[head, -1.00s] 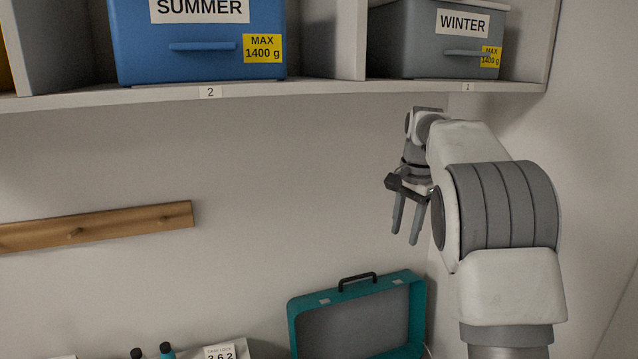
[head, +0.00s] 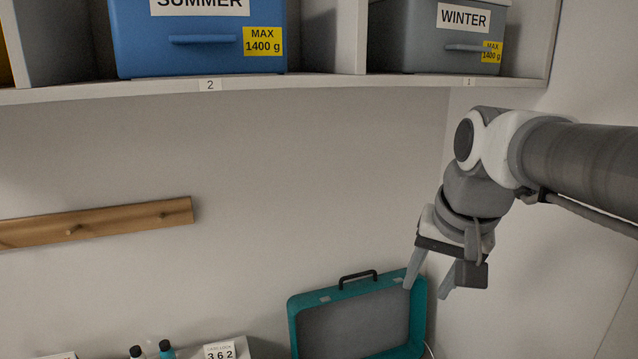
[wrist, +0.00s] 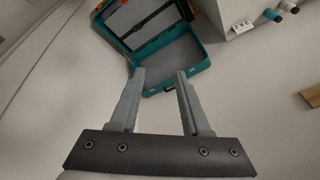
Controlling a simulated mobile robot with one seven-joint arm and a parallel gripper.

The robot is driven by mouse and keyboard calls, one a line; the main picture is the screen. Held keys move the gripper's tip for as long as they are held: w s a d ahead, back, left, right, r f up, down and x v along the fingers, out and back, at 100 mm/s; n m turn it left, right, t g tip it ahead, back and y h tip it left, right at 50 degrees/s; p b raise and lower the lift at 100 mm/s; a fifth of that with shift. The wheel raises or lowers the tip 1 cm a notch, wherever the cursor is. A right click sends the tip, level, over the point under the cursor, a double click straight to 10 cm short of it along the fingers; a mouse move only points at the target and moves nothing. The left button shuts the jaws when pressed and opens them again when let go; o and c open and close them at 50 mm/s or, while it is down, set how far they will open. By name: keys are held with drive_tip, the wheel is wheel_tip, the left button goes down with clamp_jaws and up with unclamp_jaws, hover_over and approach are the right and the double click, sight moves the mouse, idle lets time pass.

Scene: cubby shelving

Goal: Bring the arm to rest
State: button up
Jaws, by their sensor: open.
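My gripper (head: 427,283) hangs at the right of the head view, pointing down with its two fingers apart and nothing between them. In the head view its fingertips overlap the upper right corner of the open teal suitcase (head: 296,330). My gripper also shows in the wrist view (wrist: 160,75), its grey fingers spread and empty. The teal suitcase (wrist: 178,83) lies open beyond the fingertips there. I cannot tell the exact gap, but no contact is visible.
A shelf (head: 330,88) above holds a blue SUMMER bin (head: 200,55) and a grey WINTER bin (head: 425,40). A wooden peg rail (head: 120,220) is on the wall at left. Bottles (head: 166,349) and a 362 card (head: 219,352) stand at the bottom. The middle wall is bare.

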drive_tip(key=s+a+f+n+t, duration=0.1)
drive_tip(key=s+f+n, duration=0.2)
drive_tip(key=s+f, duration=0.4)
drive_tip(key=s, duration=0.4)
drive_tip(key=shift+s+f+n+h, duration=0.15)
drive_tip(key=shift+s+n+h, duration=0.15)
drive_tip(key=shift+n, duration=0.1)
idle(2.8)
